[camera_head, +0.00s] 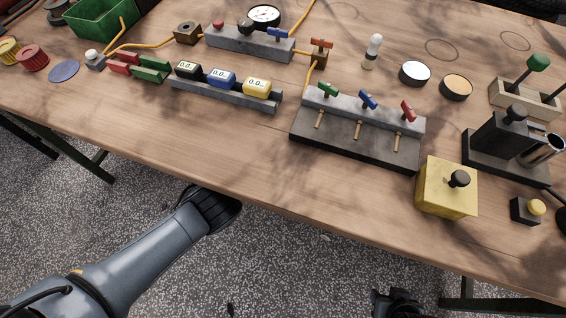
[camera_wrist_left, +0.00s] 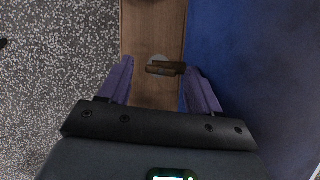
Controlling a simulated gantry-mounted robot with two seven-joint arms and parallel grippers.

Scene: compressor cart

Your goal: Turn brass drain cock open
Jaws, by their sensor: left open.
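In the left wrist view, a small dark brass-brown handle (camera_wrist_left: 166,68) lies crosswise with a pale round patch behind it; it looks like the drain cock. My left gripper (camera_wrist_left: 158,68) is open, with one purple-grey finger on each side of the handle. The right end of the handle is close to the right finger; I cannot tell whether they touch. In the head view my left arm ends at the table's front edge, and its fingers are hidden. A dark part at the bottom of the head view may be my right gripper (camera_head: 396,303); its jaws cannot be made out.
A large blue surface (camera_wrist_left: 250,80) stands right of my left gripper, with speckled floor on the left. The wooden table (camera_head: 240,150) carries a grey three-valve block (camera_head: 340,148), a yellow box (camera_head: 440,192) and several gauges and fittings. The table's front strip is mostly clear.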

